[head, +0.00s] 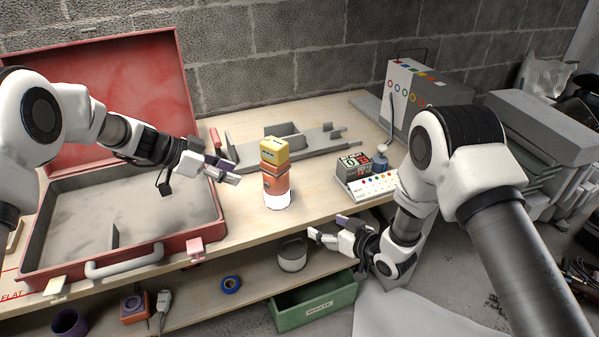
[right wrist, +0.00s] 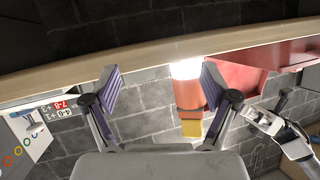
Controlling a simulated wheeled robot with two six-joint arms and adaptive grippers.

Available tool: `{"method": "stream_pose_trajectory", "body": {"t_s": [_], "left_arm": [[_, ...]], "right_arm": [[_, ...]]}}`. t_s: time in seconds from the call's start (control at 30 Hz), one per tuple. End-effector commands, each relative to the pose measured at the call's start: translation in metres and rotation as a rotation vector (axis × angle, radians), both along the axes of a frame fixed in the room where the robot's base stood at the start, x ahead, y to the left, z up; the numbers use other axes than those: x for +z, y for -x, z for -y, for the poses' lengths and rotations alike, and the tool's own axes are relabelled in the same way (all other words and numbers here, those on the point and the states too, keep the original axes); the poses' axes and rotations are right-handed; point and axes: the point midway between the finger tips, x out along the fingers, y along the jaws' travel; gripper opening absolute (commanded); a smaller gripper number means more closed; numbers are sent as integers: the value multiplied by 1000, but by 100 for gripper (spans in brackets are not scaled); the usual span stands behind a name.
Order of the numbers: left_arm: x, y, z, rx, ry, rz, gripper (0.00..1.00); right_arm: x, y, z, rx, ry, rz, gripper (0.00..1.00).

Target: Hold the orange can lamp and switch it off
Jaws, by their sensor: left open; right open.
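The orange can lamp (head: 275,182) stands upright on the workbench, with a yellow top and a bright glowing band at its base. My left gripper (head: 228,174) is open and empty, just left of the lamp and apart from it. My right gripper (head: 328,228) is open and empty, in front of the bench edge to the lamp's lower right. In the right wrist view the picture is upside down; the lamp (right wrist: 186,95) shows beyond the right gripper (right wrist: 165,85), with its lit end at the top. No switch can be made out.
An open red case (head: 190,235) lies at the left of the bench. A grey fixture (head: 290,145) lies behind the lamp. A small box with coloured buttons (head: 372,186) and a grey panel box (head: 405,95) stand at right. A green bin (head: 315,302) sits below.

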Motion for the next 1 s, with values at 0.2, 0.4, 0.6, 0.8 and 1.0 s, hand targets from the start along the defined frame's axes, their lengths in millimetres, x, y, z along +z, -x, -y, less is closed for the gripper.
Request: {"method": "stream_pose_trajectory", "body": {"t_s": [0.2, 0.4, 0.6, 0.8, 1.0], "left_arm": [[0, 0, 0, 0, 0, 0, 42], [0, 0, 0, 0, 0, 0, 42], [0, 0, 0, 0, 0, 0, 42], [0, 0, 0, 0, 0, 0, 42], [0, 0, 0, 0, 0, 0, 42]], "right_arm": [[103, -50, -51, 205, -102, 298, 85], [134, -60, -69, 277, -130, 381, 85], [134, -80, -92, 279, -130, 381, 85], [133, -103, -116, 276, -130, 379, 85], [134, -110, -124, 273, -131, 377, 85]]}}
